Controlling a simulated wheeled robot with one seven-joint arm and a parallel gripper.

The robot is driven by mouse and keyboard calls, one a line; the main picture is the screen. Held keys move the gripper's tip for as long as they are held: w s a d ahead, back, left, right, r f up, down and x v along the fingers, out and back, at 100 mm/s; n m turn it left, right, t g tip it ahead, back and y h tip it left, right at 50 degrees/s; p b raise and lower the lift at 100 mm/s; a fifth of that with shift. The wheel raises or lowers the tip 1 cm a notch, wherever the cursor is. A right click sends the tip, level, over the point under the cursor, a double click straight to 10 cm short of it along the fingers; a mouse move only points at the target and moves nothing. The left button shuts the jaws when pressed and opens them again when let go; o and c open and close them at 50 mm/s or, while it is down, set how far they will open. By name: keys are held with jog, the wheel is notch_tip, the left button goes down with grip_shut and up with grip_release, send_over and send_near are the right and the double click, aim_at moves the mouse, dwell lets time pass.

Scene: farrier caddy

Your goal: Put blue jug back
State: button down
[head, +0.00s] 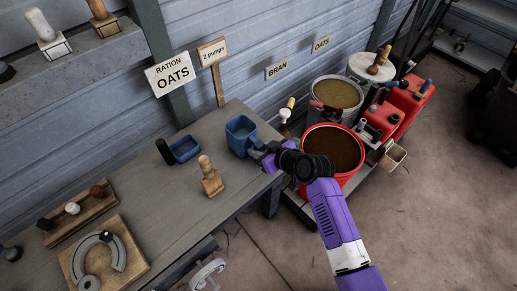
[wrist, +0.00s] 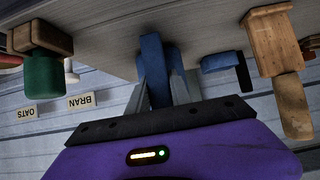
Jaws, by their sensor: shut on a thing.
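The blue jug (head: 240,134) is at the far right end of the grey bench (head: 150,215), open top up and roughly upright. My gripper (head: 262,150) reaches in from the right and is shut on the jug's near right side, seemingly at its handle. In the wrist view, which looks upside down, the blue jug (wrist: 152,62) shows between my two grey fingers (wrist: 160,90). I cannot tell whether the jug's base touches the bench. The "RATION OATS" sign (head: 171,75) and "2 pumps" sign (head: 213,53) stand behind it.
A dark blue tray with a black handle (head: 186,149) lies left of the jug. A wooden block with an upright handle (head: 211,182) stands in front. Right of the bench are a red bucket (head: 310,178), a grey bucket (head: 337,93) and red cans (head: 408,97). The bench's middle is clear.

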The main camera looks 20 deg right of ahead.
jog(key=shift+f+b, duration=0.4)
jog(key=shift+f, duration=0.05)
jog(key=c, duration=1.1)
grip_release()
jog(key=shift+s, duration=0.1)
jog(key=v, duration=0.7)
jog(key=shift+s+d+r, duration=0.1)
jog(key=shift+s+r, duration=0.05)
jog(key=shift+s, duration=0.1)
jog(key=shift+s, duration=0.1)
